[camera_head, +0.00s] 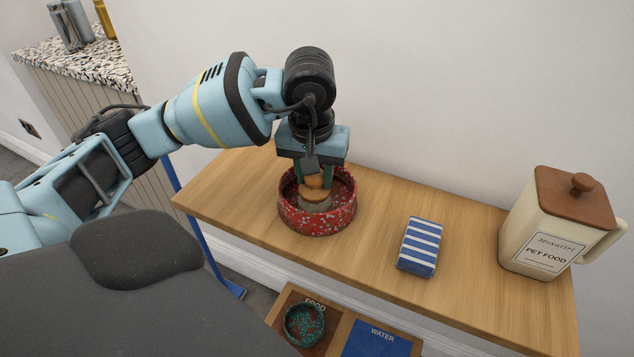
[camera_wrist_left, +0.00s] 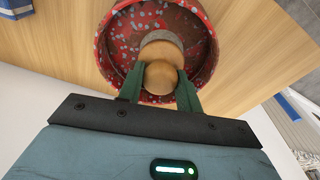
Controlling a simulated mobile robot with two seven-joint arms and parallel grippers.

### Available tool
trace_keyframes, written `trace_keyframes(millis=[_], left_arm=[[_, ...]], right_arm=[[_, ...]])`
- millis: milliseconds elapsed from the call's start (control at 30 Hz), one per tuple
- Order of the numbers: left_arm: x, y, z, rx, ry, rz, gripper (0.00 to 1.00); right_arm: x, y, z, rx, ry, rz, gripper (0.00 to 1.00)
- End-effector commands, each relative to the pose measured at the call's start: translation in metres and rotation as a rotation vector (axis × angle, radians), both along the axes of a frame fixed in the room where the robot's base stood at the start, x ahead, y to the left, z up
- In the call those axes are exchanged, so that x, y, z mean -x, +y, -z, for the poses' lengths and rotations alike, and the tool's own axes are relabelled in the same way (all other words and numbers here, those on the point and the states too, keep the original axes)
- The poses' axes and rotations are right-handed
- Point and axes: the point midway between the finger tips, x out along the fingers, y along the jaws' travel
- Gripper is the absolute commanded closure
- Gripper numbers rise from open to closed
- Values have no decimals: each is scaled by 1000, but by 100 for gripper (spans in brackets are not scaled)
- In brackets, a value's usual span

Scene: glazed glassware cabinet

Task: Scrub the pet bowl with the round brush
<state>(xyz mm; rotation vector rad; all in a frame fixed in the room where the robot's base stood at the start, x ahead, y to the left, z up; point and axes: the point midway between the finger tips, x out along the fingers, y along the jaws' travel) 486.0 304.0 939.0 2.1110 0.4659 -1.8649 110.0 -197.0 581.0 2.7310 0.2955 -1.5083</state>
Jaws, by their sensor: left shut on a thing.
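The red speckled pet bowl (camera_head: 290,217) stands upright on the wooden shelf, and it also shows in the left wrist view (camera_wrist_left: 108,52). The round brush (camera_head: 314,194) has a wooden knob and a wooden disc with pale bristles below. My left gripper (camera_head: 313,178) points down into the bowl and is shut on the brush's knob. In the left wrist view the two green fingers (camera_wrist_left: 160,84) grip the knob of the brush (camera_wrist_left: 160,50) from both sides. The brush is inside the bowl; whether its bristles touch the bottom is hard to tell. My right gripper is not in view.
A blue-and-white striped cloth or sponge (camera_head: 420,246) lies right of the bowl on the shelf (camera_head: 375,215). A cream pet food jar (camera_head: 545,225) stands at the right end. Below are a small teal bowl (camera_head: 305,324) on a brown mat and a blue water mat (camera_head: 375,340).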

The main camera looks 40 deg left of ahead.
Motion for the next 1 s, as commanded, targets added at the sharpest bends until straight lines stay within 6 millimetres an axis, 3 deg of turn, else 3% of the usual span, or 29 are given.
trace_keyframes(millis=[1000], left_arm=[[0,-24,-2,0,1,2,83]], right_arm=[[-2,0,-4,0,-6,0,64]])
